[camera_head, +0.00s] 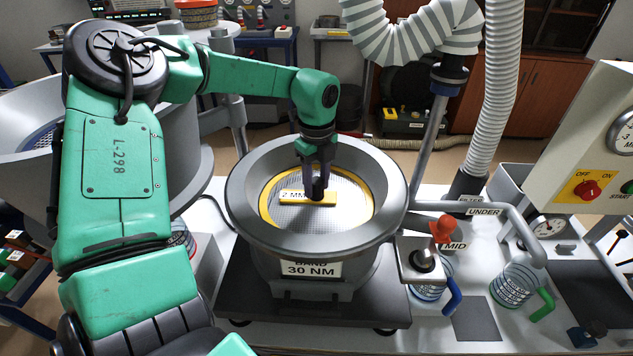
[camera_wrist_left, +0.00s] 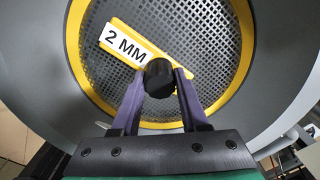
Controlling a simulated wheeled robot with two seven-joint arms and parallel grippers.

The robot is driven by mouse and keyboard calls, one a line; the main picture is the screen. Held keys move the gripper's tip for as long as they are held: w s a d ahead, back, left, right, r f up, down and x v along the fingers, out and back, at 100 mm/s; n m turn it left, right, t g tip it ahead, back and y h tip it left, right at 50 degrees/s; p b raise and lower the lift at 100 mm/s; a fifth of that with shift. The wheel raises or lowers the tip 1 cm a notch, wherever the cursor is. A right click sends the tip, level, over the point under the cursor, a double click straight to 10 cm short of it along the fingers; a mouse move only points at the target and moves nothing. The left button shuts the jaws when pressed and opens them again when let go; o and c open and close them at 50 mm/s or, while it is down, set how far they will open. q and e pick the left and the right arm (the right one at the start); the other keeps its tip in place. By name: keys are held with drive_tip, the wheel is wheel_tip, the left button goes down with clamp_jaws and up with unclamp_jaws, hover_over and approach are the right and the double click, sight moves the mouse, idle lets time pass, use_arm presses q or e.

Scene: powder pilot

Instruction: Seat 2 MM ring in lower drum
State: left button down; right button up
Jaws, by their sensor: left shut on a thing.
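The 2 MM ring (camera_head: 262,203) is a yellow ring with a grey mesh and a yellow crossbar labelled "2 MM". It lies inside the grey lower drum (camera_head: 240,191), below the drum's rim; whether it sits fully flat is hard to tell. In the left wrist view the ring (camera_wrist_left: 88,84) fills most of the drum opening. My left gripper (camera_head: 318,192) reaches down into the drum and is shut on the black knob (camera_wrist_left: 159,76) of the ring's crossbar. The left gripper (camera_wrist_left: 160,92) hides part of the crossbar. My right gripper is not in view.
A label "BAND 30 NM" (camera_head: 311,269) is on the drum's front. A pipe marked "UNDER" (camera_head: 484,211) and an orange-topped fitting marked "MID" (camera_head: 445,230) stand at the right. A control panel (camera_head: 588,150) stands far right. A white ribbed hose (camera_head: 497,85) hangs behind.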

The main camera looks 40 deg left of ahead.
sight(316, 181)
use_arm(q)
drive_tip(key=shift+f, duration=0.3)
drive_tip(key=shift+c, duration=1.7)
unclamp_jaws()
drive_tip(key=shift+r, duration=0.1)
drive_tip(key=shift+c, duration=1.4)
wheel_tip(316, 181, up, 11)
drive_tip(key=p, duration=0.6)
drive_tip(key=shift+r+p, duration=0.2)
drive_tip(key=shift+p, duration=0.15)
